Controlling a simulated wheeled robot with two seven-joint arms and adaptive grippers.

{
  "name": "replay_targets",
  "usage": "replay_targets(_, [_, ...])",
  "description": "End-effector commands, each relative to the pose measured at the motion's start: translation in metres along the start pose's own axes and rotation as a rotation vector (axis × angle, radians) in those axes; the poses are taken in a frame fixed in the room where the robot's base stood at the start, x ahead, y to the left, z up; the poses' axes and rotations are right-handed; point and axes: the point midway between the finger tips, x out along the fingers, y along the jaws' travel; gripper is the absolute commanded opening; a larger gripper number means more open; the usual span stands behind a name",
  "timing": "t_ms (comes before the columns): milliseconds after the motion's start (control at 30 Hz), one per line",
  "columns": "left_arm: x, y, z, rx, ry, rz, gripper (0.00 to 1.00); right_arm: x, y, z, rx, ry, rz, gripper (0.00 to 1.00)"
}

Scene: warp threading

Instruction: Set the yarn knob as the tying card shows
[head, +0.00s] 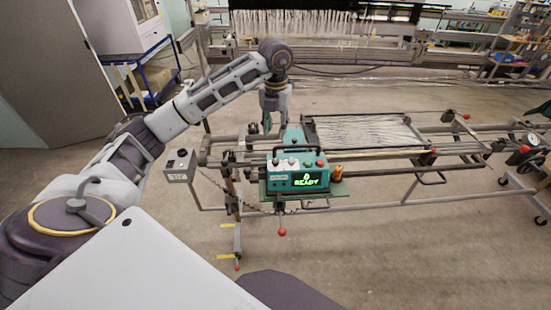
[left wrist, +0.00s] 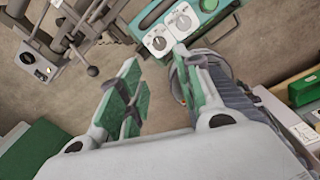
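The teal tying machine (head: 298,188) sits on the frame rails, with a green READY display (head: 308,181). Two white knobs show on it, a left one (head: 277,162) and a right one (head: 293,162); I cannot tell which is the yarn knob. In the left wrist view the knobs (left wrist: 181,21) (left wrist: 158,43) lie just beyond the fingertips, apart from them. Their settings are too small to read. My left gripper (head: 271,125) is above and behind the machine, pointing down. It is open and empty in the left wrist view (left wrist: 158,72). I cannot make out the tying card. My right gripper is out of view.
A grey switch box (head: 180,166) stands left of the machine. An orange spool (head: 337,172) stands at its right end. The warp frame (head: 365,130) with white threads lies behind. A red-tipped lever (head: 282,231) hangs below. The floor in front is clear.

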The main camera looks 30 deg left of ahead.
Motion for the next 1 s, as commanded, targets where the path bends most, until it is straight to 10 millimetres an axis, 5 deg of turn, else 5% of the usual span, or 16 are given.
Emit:
replay_targets(467, [0.013, 0.0, 0.0, -0.001, 0.003, 0.0, 0.34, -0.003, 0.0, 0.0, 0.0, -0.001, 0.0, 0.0])
replay_targets(1000, [0.072, 0.0, -0.001, 0.0, 0.003, 0.0, 0.34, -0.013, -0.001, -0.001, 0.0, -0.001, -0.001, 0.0])
